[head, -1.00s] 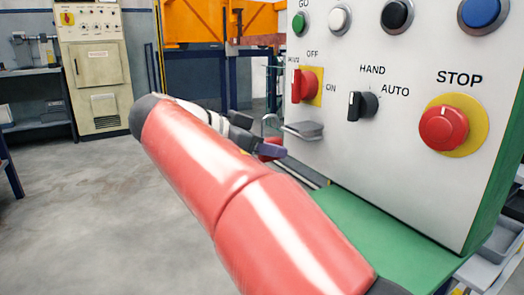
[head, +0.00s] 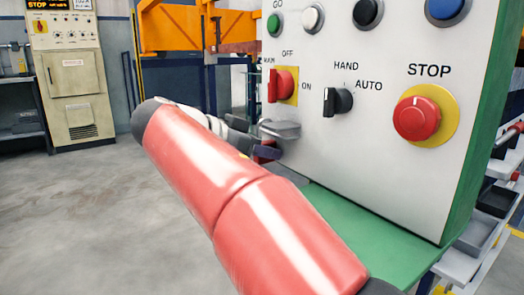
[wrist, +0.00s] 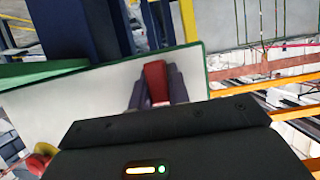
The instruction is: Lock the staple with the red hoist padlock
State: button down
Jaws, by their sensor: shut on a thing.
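The red padlock (head: 265,145) is held by my gripper (head: 266,153), just left of the panel face in the head view. In the wrist view the padlock (wrist: 155,80) shows as a red block between the two dark fingers (wrist: 158,88), over the pale panel. A grey metal bracket (head: 281,129), which looks like the staple, juts from the panel under the red switch. The padlock is right below and beside this bracket. Whether the shackle passes through the staple, and whether it is open, I cannot tell.
The white control panel (head: 390,160) carries a red switch (head: 281,85), a black selector (head: 338,101) and a red stop button (head: 416,118). A green ledge (head: 365,225) runs below it. Grey trays (head: 485,230) stand at right. Open floor lies to the left.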

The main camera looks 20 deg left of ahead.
aim_at(291, 166)
jog(key=shift+f+b, duration=0.6)
jog(key=shift+f, duration=0.2)
jog(key=shift+s+d+b, duration=0.65)
jog(key=shift+d+b, duration=0.15)
jog(key=shift+b, duration=0.1)
jog(key=shift+s+d, duration=0.65)
jog(key=shift+d, duration=0.05)
jog(key=shift+r, duration=0.1)
jog(key=c, duration=1.9)
grip_release()
grip_shut()
